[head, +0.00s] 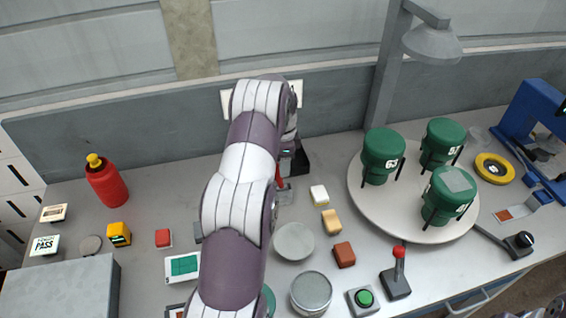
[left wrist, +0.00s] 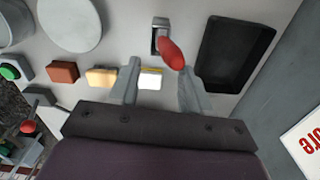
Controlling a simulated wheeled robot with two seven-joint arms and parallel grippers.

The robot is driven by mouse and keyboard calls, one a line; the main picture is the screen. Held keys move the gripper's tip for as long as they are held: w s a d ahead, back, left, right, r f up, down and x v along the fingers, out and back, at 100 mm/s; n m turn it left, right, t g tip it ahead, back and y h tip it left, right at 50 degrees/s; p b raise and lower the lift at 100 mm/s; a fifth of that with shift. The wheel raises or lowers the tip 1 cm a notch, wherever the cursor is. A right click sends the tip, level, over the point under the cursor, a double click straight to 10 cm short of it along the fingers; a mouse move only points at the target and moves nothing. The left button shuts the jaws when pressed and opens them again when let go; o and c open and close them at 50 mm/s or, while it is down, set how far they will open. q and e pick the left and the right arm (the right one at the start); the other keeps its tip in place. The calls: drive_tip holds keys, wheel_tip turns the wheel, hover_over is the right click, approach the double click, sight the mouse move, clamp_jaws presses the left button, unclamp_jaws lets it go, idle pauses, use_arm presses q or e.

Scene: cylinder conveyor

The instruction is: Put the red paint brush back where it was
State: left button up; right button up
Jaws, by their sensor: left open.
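The red paint brush shows as a red, rounded handle (left wrist: 171,52) in the left wrist view, just beyond my left gripper's fingertips. A small grey metal piece (left wrist: 160,24) lies at its far end; I cannot tell whether it is part of the brush or a holder. In the head view a sliver of the red handle (head: 279,176) shows beside my arm. My left gripper (left wrist: 158,72) is open, its fingers apart and nothing held between them. In the head view my own arm mostly hides it. My right gripper is not seen.
A black tray (left wrist: 236,55) lies close beside the brush. White (head: 319,195), tan (head: 331,222) and brown (head: 344,254) blocks and a grey disc (head: 294,242) lie nearby. A round turntable (head: 362,203) with green canisters (head: 383,150) stands right. A grey wall (head: 330,113) rises behind.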

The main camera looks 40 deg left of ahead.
use_arm(q)
wheel_tip(320, 180, up, 12)
drive_tip(key=p, duration=0.7)
drive_tip(key=s+d+r+n, duration=0.2)
drive_tip(key=s+d, duration=0.2)
drive_tip(key=d, duration=0.4)
drive_tip(key=s+d+r+n, duration=0.2)
drive_tip(key=s+d, duration=0.1)
drive_tip(key=d, duration=0.5)
drive_tip(key=s+d+n, duration=0.2)
drive_tip(key=s+d, duration=0.2)
drive_tip(key=s, duration=0.3)
drive_tip(key=s+d+n+t, duration=0.1)
drive_tip(key=s+d+n, duration=0.1)
drive_tip(key=s+d, duration=0.2)
drive_tip(key=shift+s+d+r, duration=0.15)
drive_tip(key=shift+s, duration=1.25)
